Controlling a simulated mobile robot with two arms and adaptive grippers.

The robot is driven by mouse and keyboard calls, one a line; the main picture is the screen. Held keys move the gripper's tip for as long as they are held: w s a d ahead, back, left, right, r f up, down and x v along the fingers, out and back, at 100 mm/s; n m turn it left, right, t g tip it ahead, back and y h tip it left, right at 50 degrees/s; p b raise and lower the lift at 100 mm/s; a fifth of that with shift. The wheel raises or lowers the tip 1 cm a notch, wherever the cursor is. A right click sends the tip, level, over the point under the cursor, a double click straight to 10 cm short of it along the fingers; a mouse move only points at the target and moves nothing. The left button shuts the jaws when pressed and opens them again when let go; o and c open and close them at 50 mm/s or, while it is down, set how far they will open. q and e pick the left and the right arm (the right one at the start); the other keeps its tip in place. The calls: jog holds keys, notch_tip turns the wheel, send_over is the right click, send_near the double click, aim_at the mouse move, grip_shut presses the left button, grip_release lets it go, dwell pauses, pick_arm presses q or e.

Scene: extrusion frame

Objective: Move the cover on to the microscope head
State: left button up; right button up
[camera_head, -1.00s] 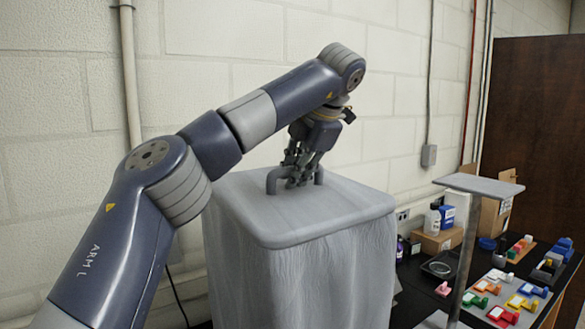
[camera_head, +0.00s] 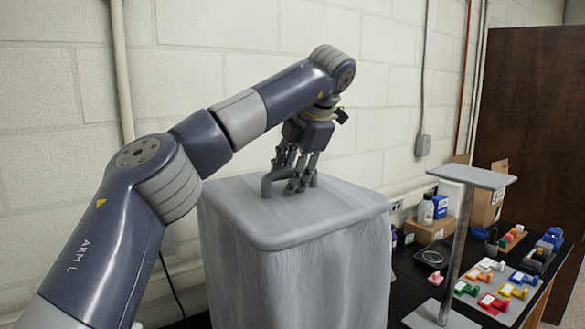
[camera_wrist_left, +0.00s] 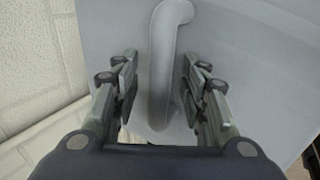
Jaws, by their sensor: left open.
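The grey cover (camera_head: 290,275) stands like a draped box in the middle of the head view, with a flat top and a bent bar handle (camera_head: 268,184) on it. My left gripper (camera_head: 297,187) is above the top of the cover, at the handle, with its fingers pointing down. In the left wrist view my left gripper (camera_wrist_left: 160,80) is open, with one finger on each side of the handle (camera_wrist_left: 163,60) and gaps visible between. No microscope head can be made out for sure. My right gripper is not in view.
A grey stand with a flat top plate (camera_head: 472,177) on a post stands right of the cover. Behind it, the dark table (camera_head: 400,268) holds bottles, cardboard boxes (camera_head: 430,231) and several coloured pieces. A pale block wall (camera_head: 380,110) is close behind the cover.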

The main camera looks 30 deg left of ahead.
pick_arm(q)
jog(key=v, duration=1.2)
